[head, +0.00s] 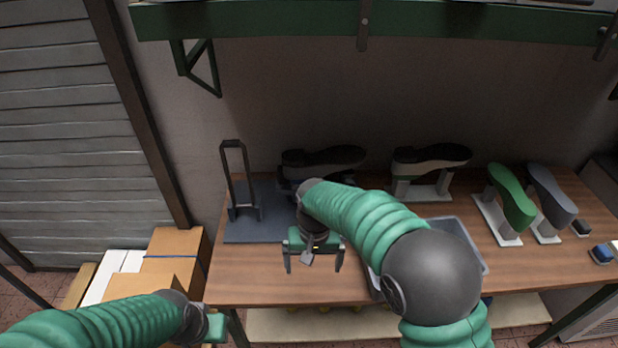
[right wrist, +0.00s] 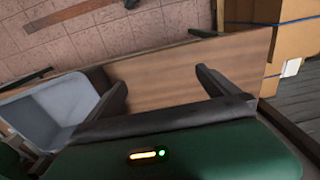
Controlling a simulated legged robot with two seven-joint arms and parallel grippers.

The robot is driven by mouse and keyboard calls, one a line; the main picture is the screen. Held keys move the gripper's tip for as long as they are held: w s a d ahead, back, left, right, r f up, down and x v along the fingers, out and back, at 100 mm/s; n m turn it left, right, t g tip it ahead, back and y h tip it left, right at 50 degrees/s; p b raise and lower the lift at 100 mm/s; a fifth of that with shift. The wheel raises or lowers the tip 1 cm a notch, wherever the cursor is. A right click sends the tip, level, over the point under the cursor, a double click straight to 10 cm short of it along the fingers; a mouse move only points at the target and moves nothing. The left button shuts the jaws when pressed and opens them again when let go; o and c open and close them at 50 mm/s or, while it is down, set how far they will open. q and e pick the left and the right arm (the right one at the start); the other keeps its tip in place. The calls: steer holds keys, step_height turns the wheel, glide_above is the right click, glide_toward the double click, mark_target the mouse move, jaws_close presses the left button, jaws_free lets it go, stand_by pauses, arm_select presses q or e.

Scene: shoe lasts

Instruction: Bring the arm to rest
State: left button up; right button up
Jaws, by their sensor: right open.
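My right gripper (head: 314,262) is over the wooden table (head: 240,285), near its front edge. Its two fingers are spread apart with nothing between them. In the right wrist view the open fingers (right wrist: 168,88) show bare table top (right wrist: 180,80) beyond them. My left arm comes in at the lower left of the head view. Its gripper (head: 214,328) is in front of the table's left corner, and its fingers are too hidden to tell open from shut.
A grey bin (head: 466,240) sits partly behind my right arm. Dark shoe forms (head: 322,160) (head: 430,158) stand at the back, with green (head: 512,198) and grey (head: 552,195) lasts at right. A dark mat (head: 250,225) bears a black frame (head: 233,170). Cardboard boxes (head: 172,262) stand left.

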steer(key=s+d+t, duration=0.2)
steer(key=s+d, duration=1.4)
steer(key=shift+s+d+f, duration=0.15)
steer(key=shift+s+d, duration=0.25)
steer(key=shift+d, duration=0.1)
steer(key=shift+s+d, duration=0.1)
steer(key=shift+d, duration=0.15)
